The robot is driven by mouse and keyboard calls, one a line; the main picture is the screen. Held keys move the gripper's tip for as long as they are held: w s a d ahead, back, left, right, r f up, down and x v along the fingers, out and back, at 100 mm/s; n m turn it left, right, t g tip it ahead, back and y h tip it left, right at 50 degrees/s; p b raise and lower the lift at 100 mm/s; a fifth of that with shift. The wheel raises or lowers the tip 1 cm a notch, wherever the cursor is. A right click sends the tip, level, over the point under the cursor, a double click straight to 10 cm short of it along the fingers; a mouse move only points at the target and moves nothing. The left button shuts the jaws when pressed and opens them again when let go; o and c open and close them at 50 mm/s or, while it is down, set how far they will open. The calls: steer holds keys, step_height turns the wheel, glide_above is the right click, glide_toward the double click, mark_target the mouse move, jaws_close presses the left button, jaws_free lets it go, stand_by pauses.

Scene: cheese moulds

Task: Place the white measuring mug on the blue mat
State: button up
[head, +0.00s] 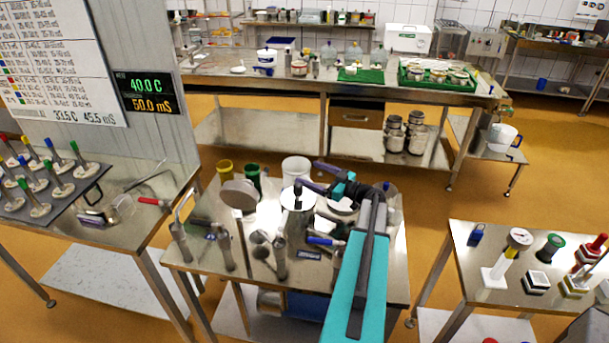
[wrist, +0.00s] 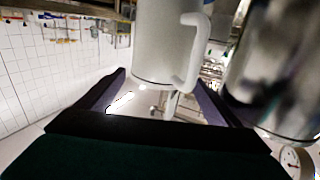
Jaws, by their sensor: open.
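The white measuring mug (head: 297,168) stands at the far side of the near steel table. In the wrist view the white mug (wrist: 162,45) shows large, with its handle on the right side. My gripper (head: 309,176) is beside it at the table's back. In the wrist view my gripper (wrist: 160,92) is open, with a finger to each side of the mug's lower edge in the picture. I cannot tell whether the fingers touch it. A dark blue flat patch (head: 280,42) on the back bench may be the blue mat; it is small and partly hidden.
A steel can (head: 298,202) stands close in front of the mug; a large steel cylinder (wrist: 280,70) is near my right finger in the wrist view. A white bucket (head: 266,60) stands before the blue patch.

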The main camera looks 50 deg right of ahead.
steer(key=shift+s+d, duration=0.15)
steer(key=shift+s, duration=0.7)
steer(key=shift+r, duration=0.1)
